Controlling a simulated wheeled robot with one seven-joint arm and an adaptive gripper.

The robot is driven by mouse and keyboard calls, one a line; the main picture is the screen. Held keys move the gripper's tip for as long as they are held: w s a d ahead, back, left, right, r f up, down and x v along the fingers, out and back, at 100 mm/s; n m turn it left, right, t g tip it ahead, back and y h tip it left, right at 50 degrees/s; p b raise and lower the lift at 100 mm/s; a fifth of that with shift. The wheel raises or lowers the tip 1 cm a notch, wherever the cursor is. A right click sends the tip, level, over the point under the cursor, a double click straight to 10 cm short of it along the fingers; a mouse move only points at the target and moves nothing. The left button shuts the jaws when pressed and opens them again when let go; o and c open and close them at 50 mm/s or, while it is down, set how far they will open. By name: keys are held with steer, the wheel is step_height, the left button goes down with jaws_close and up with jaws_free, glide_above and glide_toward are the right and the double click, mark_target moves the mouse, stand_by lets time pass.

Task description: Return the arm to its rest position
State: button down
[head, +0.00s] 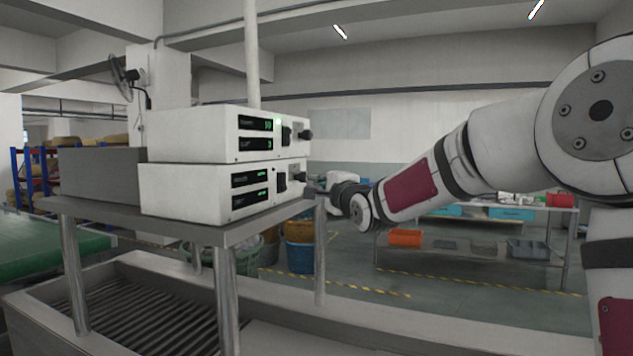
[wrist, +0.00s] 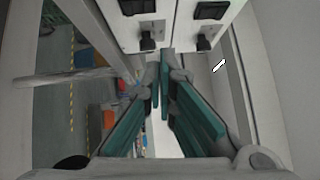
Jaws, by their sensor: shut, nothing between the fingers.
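My arm reaches in from the right in the head view. Its wrist end is close to the right side of two stacked white control units, the upper unit (head: 190,133) and the lower unit (head: 185,190). Both have lit green displays and dark knobs on the front. My gripper (wrist: 164,58) shows in the wrist view with its teal-padded fingers together at the tips and nothing between them. The fingertips point toward the unit fronts, where dark knobs and switches show just beyond. In the head view the fingers are mostly hidden behind the wrist and the units.
The units stand on a metal shelf (head: 236,233) above a tank (head: 110,310) with a ribbed floor. Behind are blue and orange bins (head: 300,257) and a workbench with an orange tray (head: 405,237). A grey box (head: 100,174) sits left of the units.

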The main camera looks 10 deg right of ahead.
stand_by(0.3)
steer(key=s+f+n+g+h, duration=0.1)
steer(key=s+f+n+g, duration=0.3)
steer(key=s, duration=1.1)
steer(key=s+f+n+g+h, duration=0.1)
steer(key=s+f+n+g, duration=0.3)
steer(key=s, duration=1.2)
steer(key=s+f+n+g+h, duration=0.1)
steer(key=s+f+n+g, duration=0.4)
steer(key=s+f+n, duration=0.4)
steer(key=s+f, duration=0.1)
steer(key=s, duration=0.6)
steer(key=shift+d+f, duration=0.25)
steer(key=shift+f, duration=0.05)
steer(key=shift+w, duration=0.1)
